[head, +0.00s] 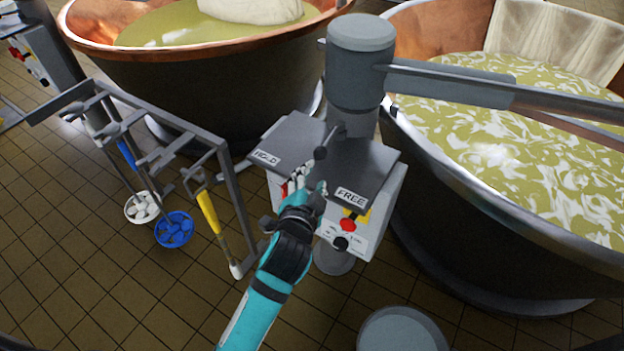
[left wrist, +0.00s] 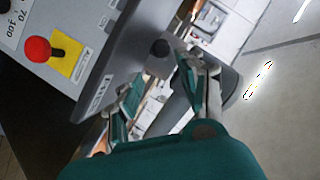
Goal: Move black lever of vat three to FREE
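The black lever (head: 321,153) stands on the grey top plate (head: 372,160) of a control post. Its round knob lies between the HOLD label (head: 267,157) on the left and the FREE label (head: 351,197) on the right. My left gripper (head: 309,183) is just in front of the knob, its fingers apart and empty. In the left wrist view the lever knob (left wrist: 160,48) shows beyond the gap between the open fingers (left wrist: 160,84), apparently not gripped. Contact cannot be told. No vat number is readable. My right gripper is out of view.
A copper vat (head: 440,165) of curdled liquid is right of the post; another (head: 200,85) is behind left. A grey beam (head: 450,85) extends right from the post's column. A red button (head: 348,224) is below the plate. A tool rack (head: 232,190) stands left.

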